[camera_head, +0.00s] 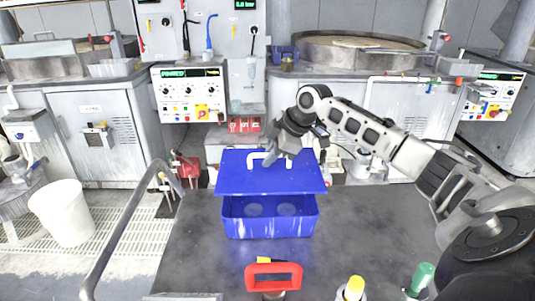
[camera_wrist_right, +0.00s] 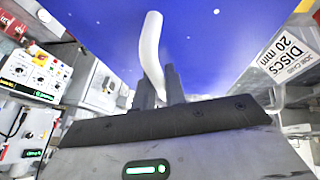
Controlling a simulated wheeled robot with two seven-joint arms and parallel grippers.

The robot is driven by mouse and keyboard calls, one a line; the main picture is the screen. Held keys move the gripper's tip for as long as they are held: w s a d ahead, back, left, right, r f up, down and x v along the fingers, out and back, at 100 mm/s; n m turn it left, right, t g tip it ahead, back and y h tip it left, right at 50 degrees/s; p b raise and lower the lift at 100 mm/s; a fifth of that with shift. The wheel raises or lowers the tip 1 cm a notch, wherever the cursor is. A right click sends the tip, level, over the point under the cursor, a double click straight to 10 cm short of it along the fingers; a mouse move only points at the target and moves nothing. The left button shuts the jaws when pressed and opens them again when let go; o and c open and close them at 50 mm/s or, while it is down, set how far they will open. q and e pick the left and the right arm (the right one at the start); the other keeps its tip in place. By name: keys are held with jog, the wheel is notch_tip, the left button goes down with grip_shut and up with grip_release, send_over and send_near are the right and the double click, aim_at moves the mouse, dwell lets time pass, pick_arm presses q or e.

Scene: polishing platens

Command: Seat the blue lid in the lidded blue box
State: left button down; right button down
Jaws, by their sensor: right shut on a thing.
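The blue lid (camera_head: 235,182) is held above the lidded blue box (camera_head: 268,228), its near edge apart from the box's front rim. Through the gap I see the box's inside with two round shapes; the back rim is hidden by the lid. My right gripper (camera_head: 272,158) is over the lid, shut on its white handle. In the right wrist view my right gripper (camera_wrist_right: 168,85) has its fingers close together at the white handle (camera_wrist_right: 151,50), with the blue lid (camera_wrist_right: 100,30) behind it. My left gripper is in neither view.
The box stands on a dark table (camera_head: 190,250). A red-handled tool (camera_head: 273,268), a yellow-capped bottle (camera_head: 353,290) and a green-topped item (camera_head: 422,276) are near the front edge. A white bin (camera_head: 63,212) stands on the floor at left. The table is clear either side of the box.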

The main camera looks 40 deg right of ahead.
aim_at(270, 167)
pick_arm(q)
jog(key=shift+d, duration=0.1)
pick_arm(e)
jog(key=shift+f+b, duration=0.35)
jog(key=shift+f, duration=0.3)
notch_tip(270, 167, down, 2)
jog(key=shift+f+b, duration=0.25)
jog(key=shift+b, duration=0.3)
jog(key=shift+f+b, duration=0.3)
jog(key=shift+f, duration=0.55)
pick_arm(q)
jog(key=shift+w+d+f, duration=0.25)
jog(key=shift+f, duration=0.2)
pick_arm(e)
jog(key=shift+f, duration=0.1)
pick_arm(q)
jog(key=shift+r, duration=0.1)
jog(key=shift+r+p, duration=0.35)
jog(key=shift+p, duration=0.1)
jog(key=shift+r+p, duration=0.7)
jog(key=shift+p, duration=0.05)
